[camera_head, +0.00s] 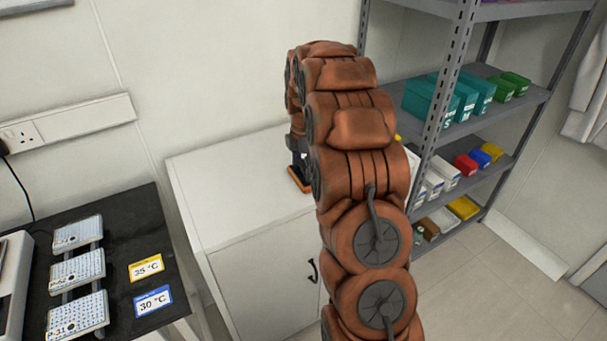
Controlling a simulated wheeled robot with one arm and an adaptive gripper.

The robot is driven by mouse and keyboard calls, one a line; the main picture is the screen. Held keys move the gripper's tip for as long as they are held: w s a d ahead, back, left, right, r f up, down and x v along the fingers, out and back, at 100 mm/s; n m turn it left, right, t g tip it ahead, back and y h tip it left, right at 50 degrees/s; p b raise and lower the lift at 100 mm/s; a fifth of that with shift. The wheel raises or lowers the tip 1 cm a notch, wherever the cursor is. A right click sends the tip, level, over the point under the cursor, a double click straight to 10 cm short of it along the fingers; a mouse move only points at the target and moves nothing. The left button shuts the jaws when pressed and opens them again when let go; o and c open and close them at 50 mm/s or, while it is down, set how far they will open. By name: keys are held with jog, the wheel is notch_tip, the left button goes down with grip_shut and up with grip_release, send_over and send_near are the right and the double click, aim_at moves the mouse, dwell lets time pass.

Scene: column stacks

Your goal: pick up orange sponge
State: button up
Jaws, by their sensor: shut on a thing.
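My arm reaches out over a white cabinet (225,170), and my gripper (297,172) points down at its top, partly hidden behind my arm. A small orange piece, which looks like the orange sponge (300,184), shows at the fingertips. My gripper is shut on it. Most of the sponge and the fingers are hidden or too small to make out. I cannot tell whether the sponge touches the cabinet top or is held just above it.
A grey metal shelf (446,80) with teal, green and other coloured boxes stands right of the cabinet. A dark bench (122,225) with several white plates (77,269) and two temperature cards (146,267) is at left. The cabinet top left of my gripper is clear.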

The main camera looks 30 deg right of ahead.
aim_at(303, 162)
jog(key=shift+r+b, duration=0.75)
jog(key=shift+r, duration=1.05)
jog(key=shift+s+a, duration=0.1)
jog(key=shift+s, duration=1.05)
jog(key=s+a+r+b, duration=0.1)
jog(key=s+b, duration=0.2)
jog(key=s, duration=1)
jog(key=shift+s+r, duration=0.2)
jog(key=shift+s, duration=0.15)
jog(key=shift+a, duration=0.1)
jog(key=o, duration=0.7)
jog(key=c, duration=0.5)
jog(key=shift+s, duration=0.1)
